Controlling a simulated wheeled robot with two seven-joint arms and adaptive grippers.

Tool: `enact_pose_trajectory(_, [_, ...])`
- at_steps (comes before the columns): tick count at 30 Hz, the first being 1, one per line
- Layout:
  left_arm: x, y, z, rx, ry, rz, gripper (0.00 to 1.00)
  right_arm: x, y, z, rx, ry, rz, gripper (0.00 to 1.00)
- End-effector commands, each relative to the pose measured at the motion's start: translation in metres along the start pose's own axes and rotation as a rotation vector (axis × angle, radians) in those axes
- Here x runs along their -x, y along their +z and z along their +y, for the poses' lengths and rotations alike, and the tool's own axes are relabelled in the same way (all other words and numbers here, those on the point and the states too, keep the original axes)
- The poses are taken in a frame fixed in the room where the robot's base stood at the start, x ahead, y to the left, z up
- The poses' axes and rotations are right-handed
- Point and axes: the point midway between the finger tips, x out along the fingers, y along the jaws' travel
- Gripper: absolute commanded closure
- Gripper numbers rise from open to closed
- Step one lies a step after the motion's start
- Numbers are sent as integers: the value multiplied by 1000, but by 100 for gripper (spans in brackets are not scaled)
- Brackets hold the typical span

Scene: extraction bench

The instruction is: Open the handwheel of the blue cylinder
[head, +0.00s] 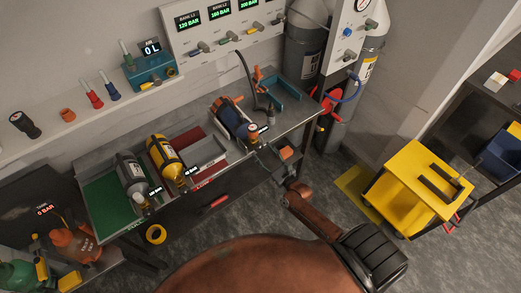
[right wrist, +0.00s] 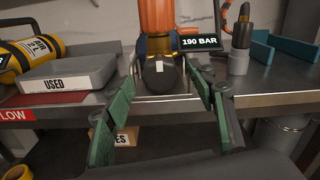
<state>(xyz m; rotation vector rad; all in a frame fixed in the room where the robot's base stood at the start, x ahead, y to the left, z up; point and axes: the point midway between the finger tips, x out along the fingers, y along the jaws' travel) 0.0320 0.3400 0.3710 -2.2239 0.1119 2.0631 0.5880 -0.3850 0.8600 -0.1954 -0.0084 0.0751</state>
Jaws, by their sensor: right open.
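The blue cylinder (head: 233,118) with orange parts lies on the bench towards its right half. In the right wrist view, the blue cylinder (right wrist: 154,45) is ahead of me, partly hidden behind its valve. Its dark handwheel (right wrist: 160,78) with a pale mark faces the camera, below a brassy valve body. A display beside it reads 190 BAR. My right gripper (right wrist: 162,72) is open, its green-padded fingers on either side of the handwheel in that view. I cannot tell whether they touch it. My left gripper is not in view.
A yellow cylinder (head: 164,154) and a grey cylinder (head: 131,172) lie to the left on the bench. A grey tray marked USED (right wrist: 68,83) stands left of the blue cylinder. A teal holder (head: 282,88) is behind right. A yellow cart (head: 425,172) stands right.

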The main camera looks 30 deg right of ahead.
Motion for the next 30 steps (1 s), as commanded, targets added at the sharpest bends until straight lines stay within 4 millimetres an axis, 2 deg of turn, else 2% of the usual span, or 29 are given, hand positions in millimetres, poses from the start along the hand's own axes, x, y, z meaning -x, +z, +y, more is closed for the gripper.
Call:
enact_pose_trajectory(6, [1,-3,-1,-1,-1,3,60,-20,0,0,-1,0,1,49])
enact_pose_trajectory(15, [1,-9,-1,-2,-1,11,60,-22,-1,0,0,0,1,49])
enact_pose_trajectory(30, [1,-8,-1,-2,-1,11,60,-22,-1,0,1,0,2,83])
